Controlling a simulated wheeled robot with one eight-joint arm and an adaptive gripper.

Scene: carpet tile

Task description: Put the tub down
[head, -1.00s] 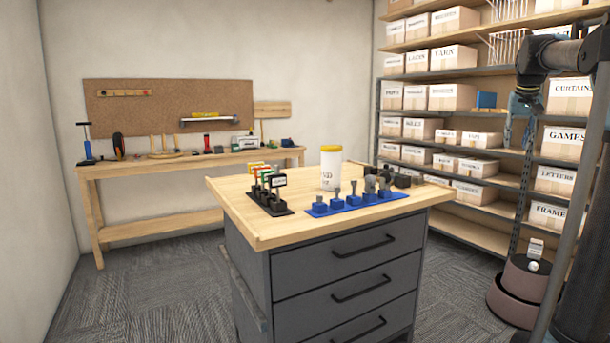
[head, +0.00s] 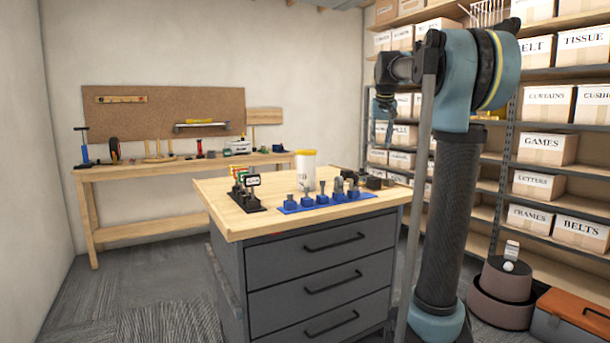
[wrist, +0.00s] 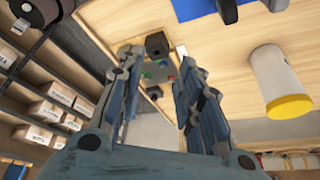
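The tub (head: 306,172) is a white cylinder with a yellow lid. It stands upright on the wooden top of the grey drawer cabinet (head: 300,206), behind a blue holder. The tub also shows at the right of the wrist view (wrist: 272,80), outside my fingers and apart from them. My gripper (head: 383,108) is up and to the right of the tub in the head view. In the wrist view my gripper (wrist: 155,85) has its two fingers spread, with nothing held between them.
A blue holder (head: 283,209) with several blue-handled pieces and a dark stamp rack (head: 247,204) stand on the cabinet top near the tub. Shelves of labelled boxes line the right wall. A workbench (head: 140,170) stands behind.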

